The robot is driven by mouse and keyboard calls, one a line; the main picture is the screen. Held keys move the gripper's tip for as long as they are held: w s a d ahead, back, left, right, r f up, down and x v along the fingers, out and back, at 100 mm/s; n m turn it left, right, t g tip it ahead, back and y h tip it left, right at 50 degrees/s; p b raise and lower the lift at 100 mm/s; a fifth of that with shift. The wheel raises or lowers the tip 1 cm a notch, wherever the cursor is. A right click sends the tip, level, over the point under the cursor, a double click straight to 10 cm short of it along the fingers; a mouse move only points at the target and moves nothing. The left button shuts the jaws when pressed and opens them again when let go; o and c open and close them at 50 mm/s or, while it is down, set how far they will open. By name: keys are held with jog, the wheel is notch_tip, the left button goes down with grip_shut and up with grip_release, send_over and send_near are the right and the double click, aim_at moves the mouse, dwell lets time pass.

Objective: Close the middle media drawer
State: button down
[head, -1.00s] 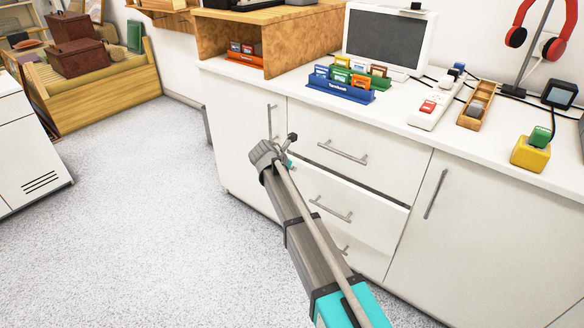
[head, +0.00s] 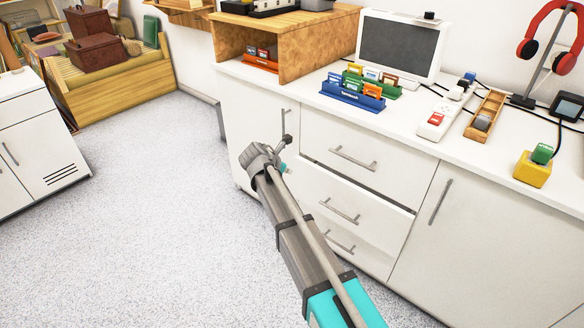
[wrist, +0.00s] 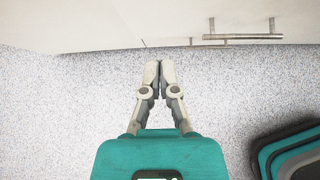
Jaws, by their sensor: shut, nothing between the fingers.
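The middle drawer (head: 348,212) is in the white cabinet, between the top drawer (head: 354,150) and the bottom drawer (head: 335,240). It stands out slightly, with a dark gap along its top edge. Its bar handle (head: 339,210) faces me. My gripper (head: 287,144) is left of the drawers in the head view, partly hidden by my wrist. In the wrist view my gripper (wrist: 158,64) has its fingertips together, empty, over the floor. A bar handle (wrist: 242,37) and white front lie ahead and to the right, apart from the fingers; I cannot tell which drawer's handle it is.
A cabinet door (head: 470,240) is right of the drawers and another door (head: 258,120) is left. The countertop holds a monitor (head: 398,48), card racks (head: 350,92) and headphones (head: 545,40). Speckled floor (head: 150,220) is clear to the left.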

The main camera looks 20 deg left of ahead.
jog(key=shift+p+v, duration=0.4)
jog(key=shift+v, duration=0.55)
jog(key=shift+d, duration=0.1)
jog(key=d, duration=0.1)
jog(key=s+d, duration=0.1)
jog(key=d, duration=0.1)
jog(key=shift+d+r, duration=0.15)
jog(key=shift+d, duration=0.2)
jog(key=b, duration=0.7)
send_near(318, 174)
jog(key=x, duration=0.5)
jog(key=shift+s+a+f, duration=0.15)
jog(key=shift+a+f, duration=0.05)
jog(key=shift+f, duration=0.45)
jog(key=shift+w+d, duration=0.25)
jog(key=shift+w, duration=0.5)
